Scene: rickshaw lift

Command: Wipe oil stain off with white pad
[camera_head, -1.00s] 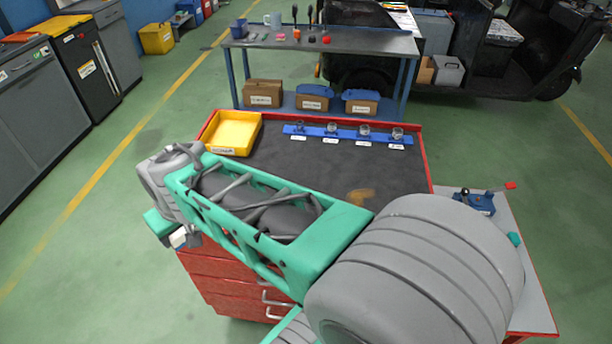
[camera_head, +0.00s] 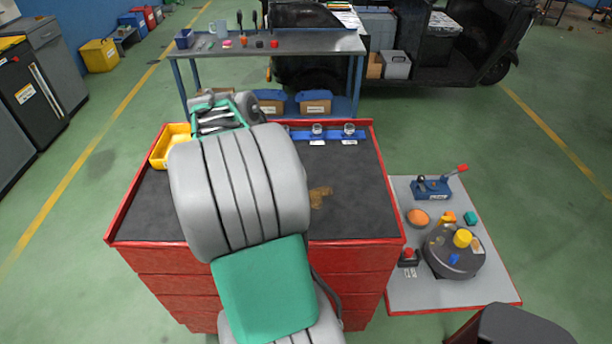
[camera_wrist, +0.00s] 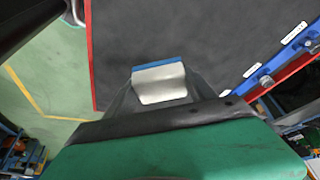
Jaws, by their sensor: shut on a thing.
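The oil stain (camera_head: 320,196) is a brown patch on the dark mat (camera_head: 355,205) of the red cabinet top, just right of my big grey arm link in the head view. The white pad (camera_wrist: 160,85), with a blue edge, shows in the wrist view between the fingers of my gripper (camera_wrist: 162,90). My gripper is shut on the pad, and the mat shows beyond it. The head view hides the gripper and pad behind my arm. The stain does not show in the wrist view, and I cannot tell the pad's height above the mat.
A yellow tray (camera_head: 168,144) is at the mat's back left, partly hidden. A grey side table (camera_head: 405,292) with tools stands to the right. The mat's right part is clear.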

